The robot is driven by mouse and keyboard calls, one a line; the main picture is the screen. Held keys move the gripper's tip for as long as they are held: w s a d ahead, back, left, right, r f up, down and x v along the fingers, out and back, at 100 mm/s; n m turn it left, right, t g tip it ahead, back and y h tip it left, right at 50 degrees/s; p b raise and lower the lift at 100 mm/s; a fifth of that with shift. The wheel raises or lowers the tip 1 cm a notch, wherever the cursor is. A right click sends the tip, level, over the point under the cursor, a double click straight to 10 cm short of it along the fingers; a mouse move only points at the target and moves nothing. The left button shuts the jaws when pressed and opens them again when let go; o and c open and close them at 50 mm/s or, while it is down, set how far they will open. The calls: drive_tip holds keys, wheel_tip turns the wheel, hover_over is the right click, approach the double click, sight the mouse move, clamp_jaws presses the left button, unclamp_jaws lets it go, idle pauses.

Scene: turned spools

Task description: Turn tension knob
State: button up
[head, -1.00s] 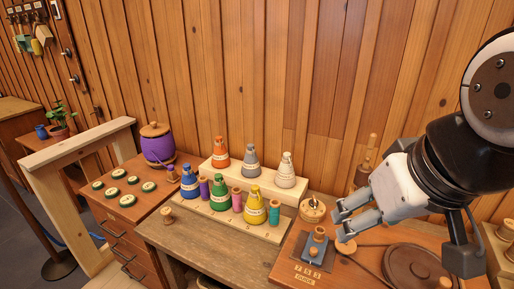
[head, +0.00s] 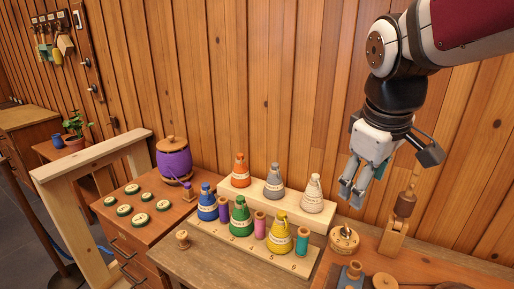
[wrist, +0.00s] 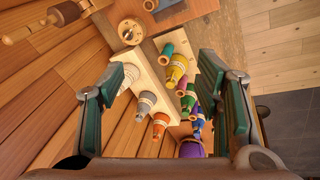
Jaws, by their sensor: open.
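A round light-wood knob or dial (head: 344,238) with a small dark metal piece on top stands at the back left of the reddish-brown work board; I cannot tell for sure that it is the tension knob. It also shows in the wrist view (wrist: 131,31), near the top and left of centre. My gripper (head: 352,196) is open and empty, pointing down above and slightly right of the dial, apart from it. In the wrist view its two green-padded fingers (wrist: 160,70) are spread wide. A grey-blue block with a wooden peg (head: 352,274) sits nearer the front.
Several coloured cone spools, among them a white one (head: 312,194) and a yellow one (head: 281,233), stand on wooden racks left of the dial. A wooden post with a brown cylinder (head: 400,222) stands right of my gripper. The plank wall is close behind.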

drive_tip(key=w+d+f+n+g+b, duration=0.1)
drive_tip(key=w+d+f+n, duration=0.25)
drive_tip(key=w, duration=0.25)
drive_tip(key=w+d+f+n+g+b, duration=0.1)
drive_tip(key=w+d+f+n, duration=0.1)
drive_tip(key=w+f, duration=0.3)
drive_tip(key=n+g+y+b, duration=0.1)
drive_tip(key=n+y+b, duration=0.1)
drive_tip(key=n, duration=0.3)
approach(347, 227)
wheel_tip(347, 227, down, 9)
drive_tip(key=shift+a+r+p, duration=0.15)
drive_tip(key=shift+p, duration=0.35)
drive_tip(key=c, duration=1.2)
drive_tip(key=shift+o, duration=0.2)
